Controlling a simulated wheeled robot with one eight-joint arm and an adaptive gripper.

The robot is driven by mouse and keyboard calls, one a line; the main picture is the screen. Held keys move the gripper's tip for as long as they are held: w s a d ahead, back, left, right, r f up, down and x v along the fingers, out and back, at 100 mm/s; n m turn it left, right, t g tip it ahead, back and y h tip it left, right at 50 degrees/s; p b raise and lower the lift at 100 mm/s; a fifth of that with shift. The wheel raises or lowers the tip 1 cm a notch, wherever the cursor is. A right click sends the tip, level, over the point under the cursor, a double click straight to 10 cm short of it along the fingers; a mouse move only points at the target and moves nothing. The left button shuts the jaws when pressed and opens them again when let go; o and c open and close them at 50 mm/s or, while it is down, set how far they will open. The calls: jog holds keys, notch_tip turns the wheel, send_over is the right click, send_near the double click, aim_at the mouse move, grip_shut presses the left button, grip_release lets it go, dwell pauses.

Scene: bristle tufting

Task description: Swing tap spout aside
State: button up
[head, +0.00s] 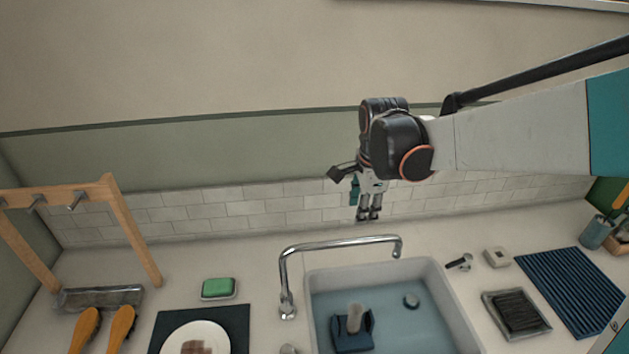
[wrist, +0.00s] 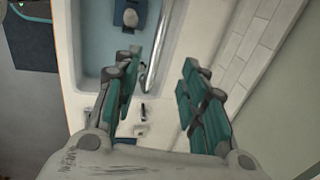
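The chrome tap spout (head: 340,242) rises from its base left of the sink (head: 450,300) and reaches right, over the back part of the basin, ending in a short downturned tip. In the wrist view the spout (wrist: 160,50) runs up the picture beyond my fingers. My gripper (head: 369,214) points down behind and above the spout, near the tiled wall, and looks apart from it. In the wrist view my gripper (wrist: 160,95) has its teal fingers spread wide with nothing between them.
The basin holds water, a blue block with a pale piece and a small round item. A green sponge (head: 218,287) on a dish lies left of the tap. A wooden rack (head: 133,230) stands at far left. A ribbed blue mat (head: 573,292) lies right. The tiled wall is close behind.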

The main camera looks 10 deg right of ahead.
aim_at(355, 239)
jog(key=w+f, duration=0.1)
jog(key=f, duration=0.3)
jog(key=f+b, duration=0.1)
jog(key=f, duration=0.4)
jog(key=w+f+b, duration=0.1)
jog(key=f, duration=0.3)
jog(key=shift+w+f, duration=0.25)
jog(key=shift+w, duration=0.05)
grip_shut()
